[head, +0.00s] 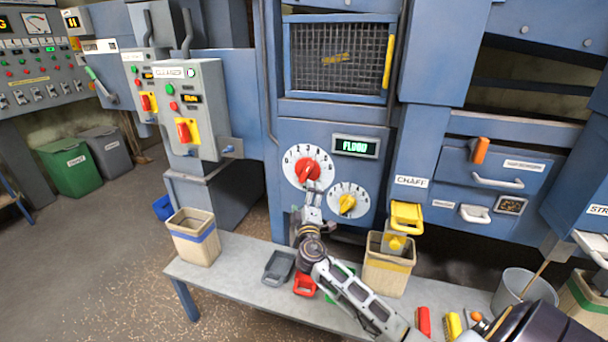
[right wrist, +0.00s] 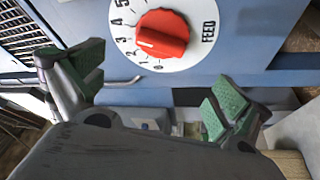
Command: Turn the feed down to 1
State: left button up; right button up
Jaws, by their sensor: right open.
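The feed knob (head: 307,171) is red, on a round white dial on the blue machine front. In the right wrist view the red knob (right wrist: 163,34) sits on the dial (right wrist: 196,50) marked FEED. Its white mark points left and slightly down, near 2 or 3; I cannot tell exactly. My right gripper (head: 312,194) is just below the knob in the head view. In the right wrist view its green-padded fingers (right wrist: 157,86) are spread wide with nothing between them, and the knob shows beyond the gap. My left gripper is not in view.
A smaller dial with a yellow knob (head: 347,204) is at lower right of the feed dial. A display (head: 355,147) above it reads FLOOD. The bench (head: 235,268) below holds a blue-banded bin (head: 194,240), a yellow-banded bin (head: 388,276), and scoops. A bucket (head: 522,287) stands right.

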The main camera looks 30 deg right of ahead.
aim_at(304, 174)
jog(key=shift+x, duration=6.2)
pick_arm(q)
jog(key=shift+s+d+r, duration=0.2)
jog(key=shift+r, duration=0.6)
pick_arm(e)
jog(key=c, duration=0.9)
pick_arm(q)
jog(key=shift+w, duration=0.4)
pick_arm(e)
jog(key=shift+c, duration=0.2)
